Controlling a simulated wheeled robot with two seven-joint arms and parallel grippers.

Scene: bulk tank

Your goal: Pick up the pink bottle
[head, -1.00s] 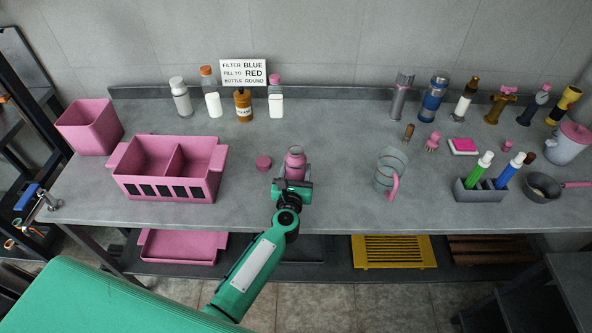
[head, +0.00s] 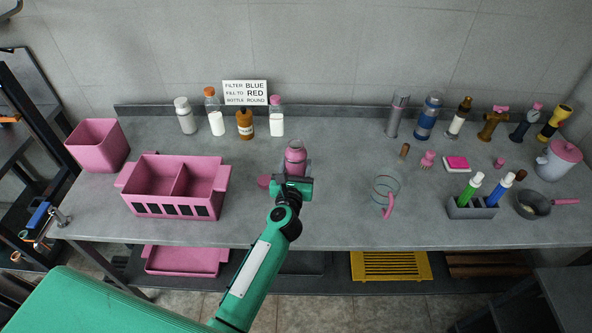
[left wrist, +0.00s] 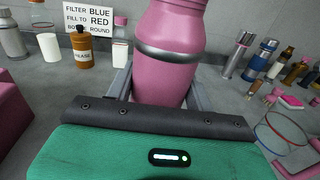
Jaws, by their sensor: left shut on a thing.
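The pink bottle (head: 295,157) with a grey band stands out above my left gripper (head: 291,181) near the middle of the table. In the left wrist view the pink bottle (left wrist: 170,55) is upright between the two grey fingers of my left gripper (left wrist: 160,88), which is shut on it. In the head view it appears higher against the table than a moment ago, so it seems lifted; its base is hidden behind the gripper. My right gripper is not in view.
A pink round cap (head: 264,182) lies just left of the gripper. A pink divided bin (head: 142,205) stands further left. A clear jug with a pink handle (head: 387,190) stands to the right. Several bottles and a sign (head: 245,92) line the back. The table between gripper and jug is clear.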

